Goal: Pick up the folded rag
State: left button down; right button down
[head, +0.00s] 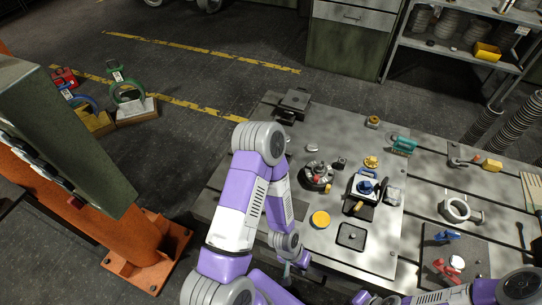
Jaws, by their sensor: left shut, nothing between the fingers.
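I cannot pick out the folded rag with certainty. A small grey, soft-edged item (393,195) on the steel table, right of the blue-topped valve part, may be it. My left arm rises from the bottom and bends down over the table's front left part. My left gripper (286,275) hangs at the front edge, shut and empty, well to the left of and nearer than the grey item. My right arm shows at the bottom right, but its gripper is not in view.
The slotted steel table (385,262) carries a dark round fixture (317,177), a blue-topped valve part (365,186), a yellow-lidded tin (320,219), a black tray (362,248) and a hexagonal ring (477,214). An orange post (140,235) stands left.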

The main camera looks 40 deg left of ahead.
aim_at(392, 195)
jog(key=z, duration=0.15)
jog(key=k, duration=1.3)
jog(key=z, duration=0.7)
jog(key=i, duration=1.85)
